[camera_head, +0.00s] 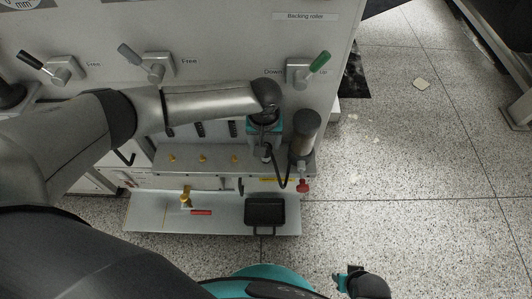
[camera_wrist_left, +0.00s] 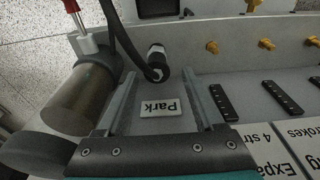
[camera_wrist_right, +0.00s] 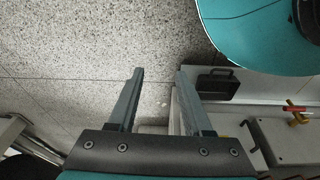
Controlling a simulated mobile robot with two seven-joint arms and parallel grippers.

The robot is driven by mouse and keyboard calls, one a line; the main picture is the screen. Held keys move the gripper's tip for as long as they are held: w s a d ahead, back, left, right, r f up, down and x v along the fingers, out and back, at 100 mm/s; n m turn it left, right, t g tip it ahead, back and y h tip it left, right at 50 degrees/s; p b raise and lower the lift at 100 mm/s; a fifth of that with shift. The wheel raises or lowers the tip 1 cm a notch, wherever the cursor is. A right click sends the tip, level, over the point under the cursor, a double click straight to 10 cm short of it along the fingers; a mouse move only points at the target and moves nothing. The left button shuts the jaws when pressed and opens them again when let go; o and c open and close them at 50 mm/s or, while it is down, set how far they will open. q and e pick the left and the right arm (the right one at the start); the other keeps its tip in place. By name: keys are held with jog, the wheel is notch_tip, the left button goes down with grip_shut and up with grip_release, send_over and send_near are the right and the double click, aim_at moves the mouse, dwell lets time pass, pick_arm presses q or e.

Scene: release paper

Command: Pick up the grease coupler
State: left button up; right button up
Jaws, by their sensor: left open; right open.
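The grease coupler (camera_wrist_left: 157,57) is a small black and silver cylinder on the end of a black hose (camera_wrist_left: 119,37). It stands at the park spot, beyond the "Park" label (camera_wrist_left: 160,108) in the left wrist view. In the head view the coupler (camera_head: 266,153) shows just below my left gripper (camera_head: 263,132). My left gripper (camera_wrist_left: 160,82) is open, with its fingers on either side of the label and the coupler ahead between their tips, seemingly not touching. My right gripper (camera_wrist_right: 160,74) is open and empty over the floor; part of it shows at the head view's bottom edge.
A grease pump cylinder (camera_head: 306,134) with a red-tipped fitting (camera_head: 303,185) stands right of the coupler. Several yellow nipples (camera_head: 203,159) line the ledge. Below, a shelf (camera_head: 150,212) holds a black tray (camera_head: 265,212) and a red-handled valve (camera_head: 201,212). Speckled floor lies open at right.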

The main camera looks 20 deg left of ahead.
pick_arm(q)
jog(key=shift+w+d+f+b, duration=0.15)
jog(key=shift+f+b, duration=0.35)
jog(key=shift+f, duration=0.25)
jog(key=shift+w+f+b, duration=0.15)
jog(key=shift+f+b, duration=0.5)
jog(key=shift+f, duration=0.4)
pick_arm(e)
jog(key=shift+w+a+r, duration=0.25)
jog(key=shift+w+r, duration=0.15)
jog(key=shift+r, duration=0.4)
jog(key=shift+w+a+r, duration=0.2)
jog(key=shift+w+r, duration=0.25)
jog(key=shift+r, duration=0.4)
jog(key=shift+w+a+r, duration=0.25)
jog(key=shift+w+r, duration=0.15)
jog(key=shift+r, duration=0.4)
pick_arm(q)
grip_shut()
